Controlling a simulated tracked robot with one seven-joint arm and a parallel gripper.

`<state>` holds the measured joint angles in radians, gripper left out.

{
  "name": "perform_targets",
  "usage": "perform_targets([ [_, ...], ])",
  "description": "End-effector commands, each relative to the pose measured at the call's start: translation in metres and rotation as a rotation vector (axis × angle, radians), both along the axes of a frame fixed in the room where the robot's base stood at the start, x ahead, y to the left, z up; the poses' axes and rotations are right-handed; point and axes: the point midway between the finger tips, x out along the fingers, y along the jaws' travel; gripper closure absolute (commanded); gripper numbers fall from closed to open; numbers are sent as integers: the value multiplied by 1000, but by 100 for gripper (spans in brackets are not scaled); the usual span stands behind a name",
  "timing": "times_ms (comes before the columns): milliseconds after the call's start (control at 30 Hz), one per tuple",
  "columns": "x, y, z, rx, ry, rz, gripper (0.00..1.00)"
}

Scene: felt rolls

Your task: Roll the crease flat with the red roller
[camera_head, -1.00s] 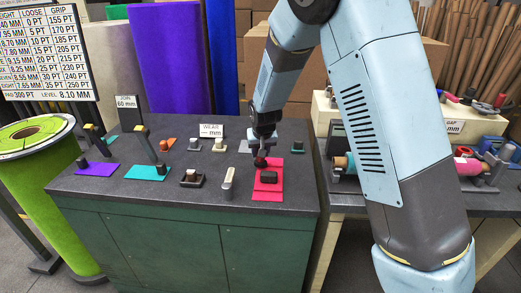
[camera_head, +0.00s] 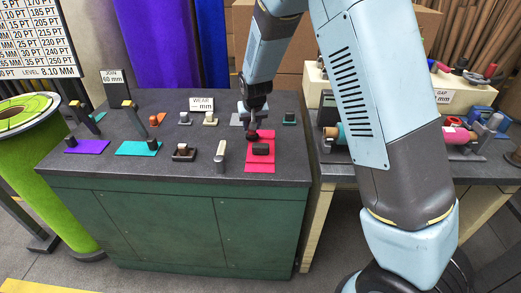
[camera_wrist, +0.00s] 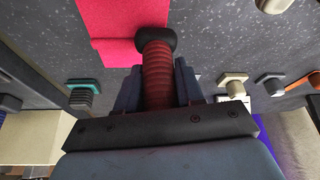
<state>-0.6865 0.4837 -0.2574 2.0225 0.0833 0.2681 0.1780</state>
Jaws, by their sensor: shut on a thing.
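The red roller shows in the wrist view as a ribbed red grip (camera_wrist: 157,75) with a black rounded end. My gripper (camera_wrist: 158,88) is shut on the red grip, one finger on each side. In the head view my gripper (camera_head: 250,112) is at the back part of the bench, over the far end of the red felt (camera_head: 260,166). The roller's black end is at the felt in the wrist view; I cannot tell whether it touches.
The grey bench top (camera_head: 95,170) holds a purple felt (camera_head: 90,146), a teal felt (camera_head: 135,149) and several small tools. A pale upright block (camera_head: 220,155) stands left of the red felt. A second table with roller stands (camera_head: 468,150) is at right.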

Motion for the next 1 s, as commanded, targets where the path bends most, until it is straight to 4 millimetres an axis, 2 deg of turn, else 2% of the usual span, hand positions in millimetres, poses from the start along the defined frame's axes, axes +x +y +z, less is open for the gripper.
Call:
perform_targets([
  [600,0,-1,-6,0,0,0,100],
  [1000,0,-22,-4,1,-1,-1,100],
])
